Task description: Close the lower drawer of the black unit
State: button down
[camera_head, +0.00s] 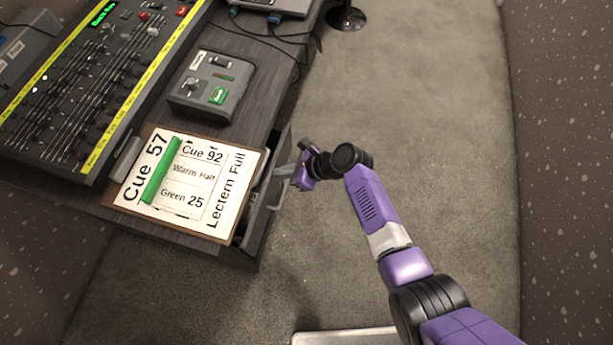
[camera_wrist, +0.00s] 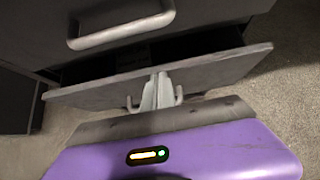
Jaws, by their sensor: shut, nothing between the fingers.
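The black unit (camera_wrist: 215,12) fills the top of the wrist view. Its upper drawer handle (camera_wrist: 122,33) is a pale grey bar. Below it, the lower drawer (camera_wrist: 225,68) stands partly out, with a dark gap behind its front. The lower drawer's handle (camera_wrist: 179,95) shows on both sides of my fingers, which hide its middle. My gripper (camera_wrist: 158,76) is shut and empty, with its fingertips at the middle of the drawer front; I cannot tell if they touch. In the head view my gripper (camera_head: 287,171) is beside the drawer front (camera_head: 257,231), right of the desk.
A cue board (camera_head: 215,203) lies on the desk's near corner and covers part of the drawer from above. A small control box (camera_head: 213,83) and a fader console (camera_head: 75,80) stand on the desk. A stand base (camera_head: 346,17) is on the floor behind. Carpet at right is clear.

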jog(key=a, duration=0.2)
jog(key=w+a, duration=0.1)
jog(key=a, duration=0.1)
jog(key=shift+w+a+b, duration=0.2)
jog(key=shift+a+b, duration=0.05)
jog(key=shift+b, duration=0.1)
jog(key=shift+w+a, duration=0.15)
jog(key=shift+a, duration=0.1)
jog(key=shift+a+r, duration=0.15)
jog(key=s+d+r+p, duration=0.3)
jog(key=d+r+p, duration=0.2)
jog(key=d, duration=0.6)
jog(key=shift+s+d+r, duration=0.3)
jog(key=shift+s+r, duration=0.05)
jog(key=shift+r, duration=0.3)
